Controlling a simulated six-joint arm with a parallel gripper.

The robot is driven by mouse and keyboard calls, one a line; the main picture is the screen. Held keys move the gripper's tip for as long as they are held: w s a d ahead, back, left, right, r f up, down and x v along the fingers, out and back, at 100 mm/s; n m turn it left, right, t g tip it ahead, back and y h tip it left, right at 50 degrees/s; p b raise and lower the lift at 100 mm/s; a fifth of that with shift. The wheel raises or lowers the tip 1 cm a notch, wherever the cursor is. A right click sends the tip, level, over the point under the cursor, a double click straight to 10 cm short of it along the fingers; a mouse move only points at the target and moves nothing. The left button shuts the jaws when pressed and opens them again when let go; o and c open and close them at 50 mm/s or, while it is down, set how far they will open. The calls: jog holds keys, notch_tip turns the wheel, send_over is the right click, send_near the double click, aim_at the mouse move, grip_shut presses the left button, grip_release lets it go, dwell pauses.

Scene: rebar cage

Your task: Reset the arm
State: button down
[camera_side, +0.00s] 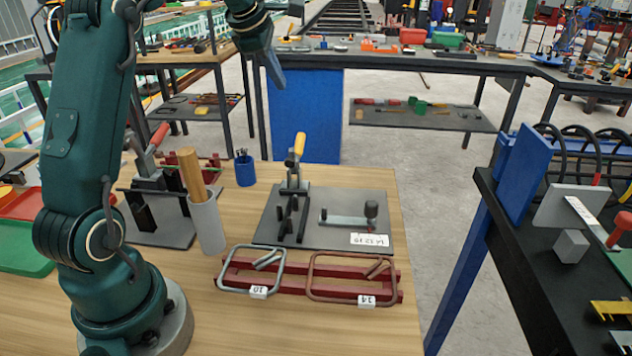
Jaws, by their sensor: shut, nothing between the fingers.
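My green arm stands at the left of the wooden table (330,330). My gripper (277,72) hangs at the top of the picture, well above and behind the table. It is shut with nothing in it, and it touches no object on the table. Two bent wire stirrups lie on a red rack at the table's front: a grey one (222,277) labelled 10 and a brownish one (310,275) labelled 14.
A dark plate (375,205) with a yellow-handled clamp (298,150) sits behind the rack. A black bench (500,230) is at right.

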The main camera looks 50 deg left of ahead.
jog(key=s+d+r+m+t+h, duration=0.1)
jog(key=s+d+r+m, duration=0.25)
jog(key=d, duration=0.45)
jog(key=s+d+r+m+t+h, duration=0.1)
jog(key=s+d+r+m, duration=0.25)
jog(key=d, duration=0.45)
jog(key=s+d+f+m+g, duration=0.1)
jog(key=s+d+f+m, duration=0.2)
jog(key=s+f+m, duration=0.4)
jog(key=s+d+f+m+g, duration=0.1)
jog(key=s+d+f+m, duration=0.3)
jog(key=m, duration=0.8)
jog(key=s+f, duration=0.2)
jog(key=s, duration=0.2)
jog(key=shift+d+f+h, duration=0.2)
jog(key=shift+f+h, duration=0.1)
jog(key=shift+f, duration=0.05)
